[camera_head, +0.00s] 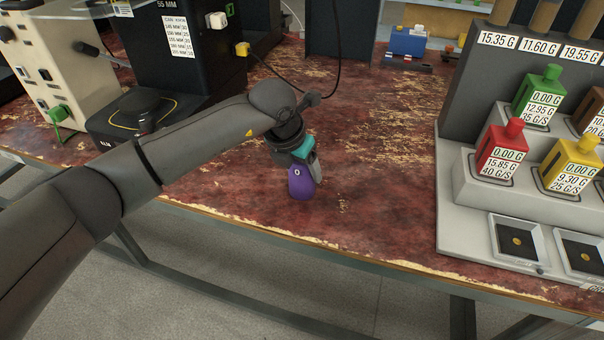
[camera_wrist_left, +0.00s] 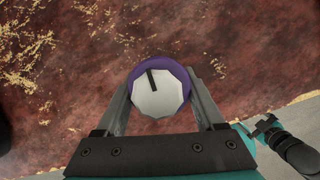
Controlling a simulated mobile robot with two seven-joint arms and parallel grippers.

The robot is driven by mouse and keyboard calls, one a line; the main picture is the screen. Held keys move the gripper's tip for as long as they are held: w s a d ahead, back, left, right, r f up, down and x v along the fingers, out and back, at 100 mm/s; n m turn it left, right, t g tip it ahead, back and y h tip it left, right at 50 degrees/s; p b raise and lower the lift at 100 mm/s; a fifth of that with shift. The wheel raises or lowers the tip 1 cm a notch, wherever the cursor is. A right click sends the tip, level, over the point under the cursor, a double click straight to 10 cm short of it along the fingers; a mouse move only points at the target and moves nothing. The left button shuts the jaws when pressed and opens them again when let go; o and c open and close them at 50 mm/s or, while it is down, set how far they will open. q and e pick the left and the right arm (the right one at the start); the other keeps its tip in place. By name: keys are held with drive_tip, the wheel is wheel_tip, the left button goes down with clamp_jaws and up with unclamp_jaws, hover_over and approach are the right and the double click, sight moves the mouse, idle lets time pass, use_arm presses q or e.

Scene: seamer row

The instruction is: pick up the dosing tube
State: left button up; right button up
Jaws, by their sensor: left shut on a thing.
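A purple rounded piece, which I take to be the dosing tube (camera_head: 300,187), is near the front edge of the worn red bench. In the left wrist view its white faceted end with a black mark (camera_wrist_left: 158,97) faces the camera, ringed by purple. My left gripper (camera_head: 304,170) comes down on it from above and is shut on it, one finger on each side (camera_wrist_left: 160,82). I cannot tell whether its lower end touches the bench. What looks like my right gripper (camera_wrist_left: 264,131) shows small at the right of the wrist view; its fingers are unclear.
A grey dosing stand (camera_head: 450,218) with red (camera_head: 502,150), green (camera_head: 537,98) and yellow (camera_head: 570,165) labelled blocks stands at the right. A black machine (camera_head: 182,75) and a control box (camera_head: 33,65) stand at the left. The bench (camera_head: 390,170) between is clear.

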use_arm(q)
drive_tip(key=c, duration=0.8)
drive_tip(key=shift+r, duration=0.1)
